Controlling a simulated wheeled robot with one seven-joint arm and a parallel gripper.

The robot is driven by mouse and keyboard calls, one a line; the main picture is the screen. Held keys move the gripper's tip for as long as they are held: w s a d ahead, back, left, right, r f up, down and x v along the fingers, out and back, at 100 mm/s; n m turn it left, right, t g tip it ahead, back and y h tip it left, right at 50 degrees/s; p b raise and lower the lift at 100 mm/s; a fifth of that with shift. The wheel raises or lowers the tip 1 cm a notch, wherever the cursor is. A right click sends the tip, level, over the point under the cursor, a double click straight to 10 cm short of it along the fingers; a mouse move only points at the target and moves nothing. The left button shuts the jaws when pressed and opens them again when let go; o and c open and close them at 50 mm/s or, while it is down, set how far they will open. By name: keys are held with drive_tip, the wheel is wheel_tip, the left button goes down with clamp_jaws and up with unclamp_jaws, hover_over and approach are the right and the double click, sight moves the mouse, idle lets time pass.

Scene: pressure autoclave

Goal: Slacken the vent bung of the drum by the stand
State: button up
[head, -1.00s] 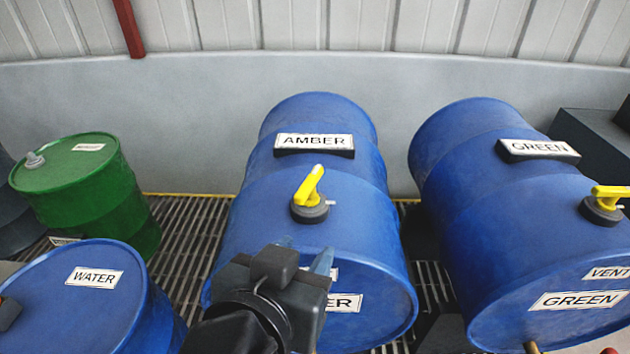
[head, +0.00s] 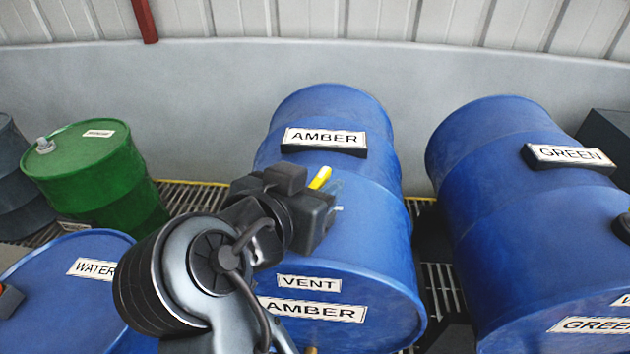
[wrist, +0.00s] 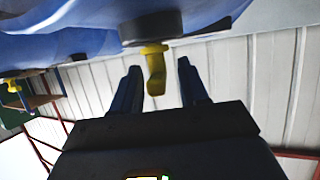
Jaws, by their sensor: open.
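The blue AMBER drum (head: 345,235) lies on its side in the middle of the head view, with a VENT label on its end. Its yellow vent handle (head: 320,178) is mostly hidden there by my gripper (head: 333,192). In the wrist view the yellow handle (wrist: 155,72) projects from a dark round base (wrist: 150,27) on the drum. My gripper (wrist: 158,72) is open, with one finger on each side of the handle and a visible gap to each. The blue GREEN drum (head: 510,210) lies to the right; its yellow handle is out of view. I cannot identify a stand.
A dark block (head: 607,145) is behind the GREEN drum. Grating floor (head: 438,280) shows in the narrow gap between the lying drums. A grey wall (head: 230,100) closes off the back.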

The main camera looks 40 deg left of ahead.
drive_tip(key=shift+w+f, duration=0.1)
drive_tip(key=shift+w, duration=0.25)
drive_tip(key=shift+c, duration=0.4)
clamp_jaws()
